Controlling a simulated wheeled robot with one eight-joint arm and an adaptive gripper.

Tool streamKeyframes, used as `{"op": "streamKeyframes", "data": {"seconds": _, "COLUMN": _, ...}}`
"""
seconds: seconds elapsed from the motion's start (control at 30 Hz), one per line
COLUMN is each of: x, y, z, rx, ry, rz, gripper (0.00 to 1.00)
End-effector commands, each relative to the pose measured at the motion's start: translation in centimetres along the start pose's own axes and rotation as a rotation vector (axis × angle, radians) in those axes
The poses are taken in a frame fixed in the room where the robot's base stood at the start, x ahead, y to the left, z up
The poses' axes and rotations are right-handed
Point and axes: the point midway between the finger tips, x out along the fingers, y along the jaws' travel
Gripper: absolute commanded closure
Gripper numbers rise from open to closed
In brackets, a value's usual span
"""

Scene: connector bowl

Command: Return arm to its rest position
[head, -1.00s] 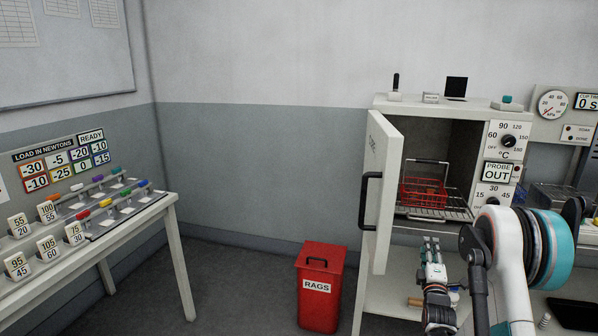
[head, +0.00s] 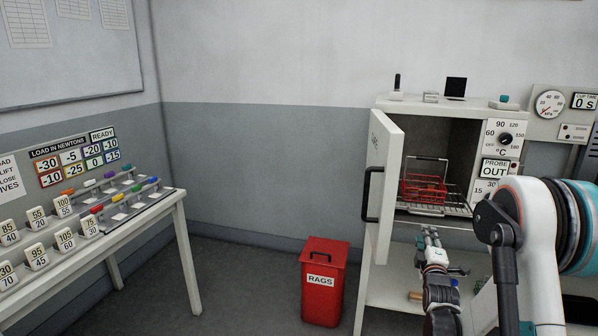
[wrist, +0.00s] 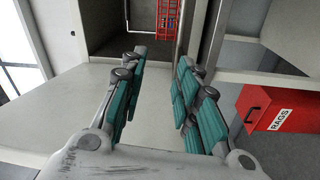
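My gripper (head: 430,236) is in front of the oven, below its open chamber and close to the lower edge of the opening. In the wrist view my gripper (wrist: 158,85) shows its two teal-padded fingers well apart, with nothing between them. My arm bends at the right of the head view, with its elbow raised in front of the oven's control panel. The oven (head: 455,150) stands with its door (head: 385,175) swung open to the left. A red wire basket (head: 424,188) sits on the rack inside and also shows in the wrist view (wrist: 168,18).
A red RAGS bin (head: 322,285) stands on the floor left of the oven bench; it also shows in the wrist view (wrist: 268,108). A table (head: 187,240) with number cards and coloured clips is at the left. Floor between is clear. The open door edge is near my gripper.

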Motion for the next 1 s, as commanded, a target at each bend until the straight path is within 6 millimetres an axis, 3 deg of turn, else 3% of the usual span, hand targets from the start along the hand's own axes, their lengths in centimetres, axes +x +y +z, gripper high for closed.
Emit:
{"op": "streamKeyframes", "data": {"seconds": 0.23, "x": -1.9, "y": 4.0, "z": -3.2, "rx": 0.165, "ry": 0.0, "rz": -0.126, "gripper": 0.71}}
{"op": "streamKeyframes", "data": {"seconds": 0.47, "x": -6.0, "y": 7.5, "z": -6.3, "rx": 0.357, "ry": -0.029, "rz": -0.275, "gripper": 0.71}}
{"op": "streamKeyframes", "data": {"seconds": 0.77, "x": -13.9, "y": 10.5, "z": -9.3, "rx": 0.593, "ry": -0.112, "rz": -0.463, "gripper": 0.71}}
{"op": "streamKeyframes", "data": {"seconds": 1.0, "x": -21.9, "y": 11.6, "z": -10.7, "rx": 0.767, "ry": -0.217, "rz": -0.601, "gripper": 0.71}}
